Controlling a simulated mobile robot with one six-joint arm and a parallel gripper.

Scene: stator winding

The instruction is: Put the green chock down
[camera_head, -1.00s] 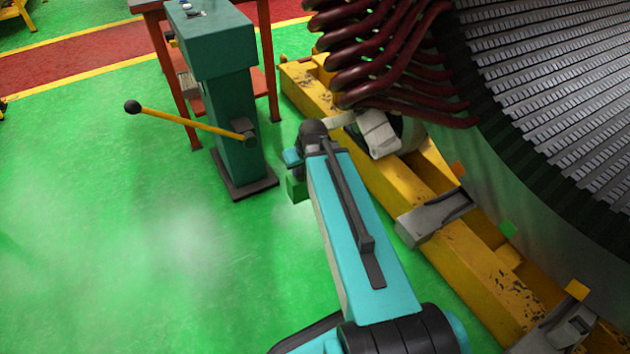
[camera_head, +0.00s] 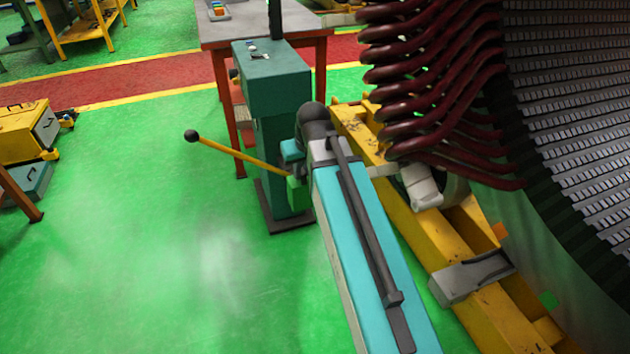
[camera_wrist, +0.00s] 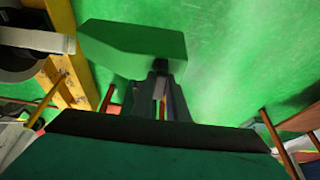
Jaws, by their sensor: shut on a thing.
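The green chock (camera_wrist: 130,50) is a faceted green block in the upper left of the wrist view. My gripper (camera_wrist: 162,88) is shut on it at its right end, and the chock is held in the air. In the head view the chock (camera_head: 298,194) shows as a small green piece beside the end of my arm, in front of the teal pedestal (camera_head: 272,80). My fingers are hidden there behind the arm.
A yellow lever (camera_head: 235,154) with a dark knob sticks out left from the pedestal. The large stator (camera_head: 580,140) with dark red coils rests on yellow beams (camera_head: 455,245) at the right. A red-legged table (camera_head: 322,45) stands behind the pedestal.

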